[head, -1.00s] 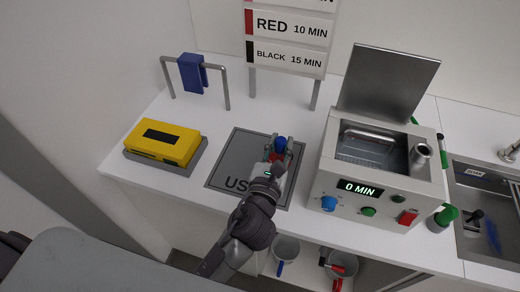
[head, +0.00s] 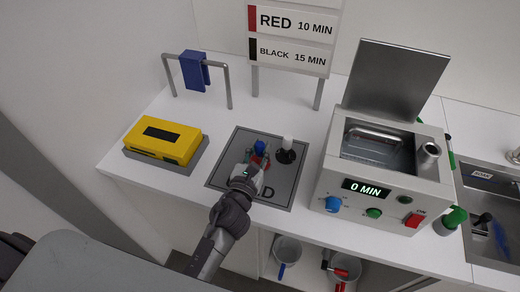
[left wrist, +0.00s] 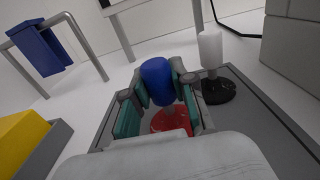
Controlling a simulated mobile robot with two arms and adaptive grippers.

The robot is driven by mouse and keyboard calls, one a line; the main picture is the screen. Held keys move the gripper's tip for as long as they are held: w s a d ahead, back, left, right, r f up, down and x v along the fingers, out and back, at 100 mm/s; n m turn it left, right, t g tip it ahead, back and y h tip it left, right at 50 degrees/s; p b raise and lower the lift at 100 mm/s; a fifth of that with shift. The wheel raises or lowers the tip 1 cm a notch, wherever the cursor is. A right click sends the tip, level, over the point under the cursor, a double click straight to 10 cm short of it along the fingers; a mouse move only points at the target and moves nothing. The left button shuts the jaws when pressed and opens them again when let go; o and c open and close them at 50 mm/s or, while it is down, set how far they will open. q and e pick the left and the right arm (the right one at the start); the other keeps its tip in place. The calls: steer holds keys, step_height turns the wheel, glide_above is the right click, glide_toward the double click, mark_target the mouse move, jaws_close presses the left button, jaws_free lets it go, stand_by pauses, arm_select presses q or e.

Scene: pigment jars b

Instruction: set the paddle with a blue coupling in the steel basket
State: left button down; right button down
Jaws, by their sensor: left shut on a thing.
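The paddle with a blue coupling (head: 260,146) has a red lower part. My left gripper (head: 257,159) is shut on this paddle over the grey mat (head: 222,163). In the left wrist view the blue coupling (left wrist: 157,78) stands up between the teal finger pads, with the red part (left wrist: 172,121) below. I cannot tell whether it touches the mat. A second paddle with a white coupling (head: 288,142) and black base stands to the right on the mat. The steel basket (head: 375,136) sits inside the bath, its handle and rim showing. My right gripper is not in view.
The bath housing (head: 350,205) stands right of the mat, its lid (head: 398,80) raised at the back. A yellow box (head: 163,140) and a rail with a blue cloth (head: 195,72) are at left. A sink (head: 480,235) is at far right. Pots (head: 287,250) stand below the counter.

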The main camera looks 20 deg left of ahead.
arm_select(q)
steer(key=c, duration=1.4)
jaws_free()
steer(key=shift+f, duration=0.1)
steer(key=o, duration=0.4)
steer(key=shift+o, duration=0.2)
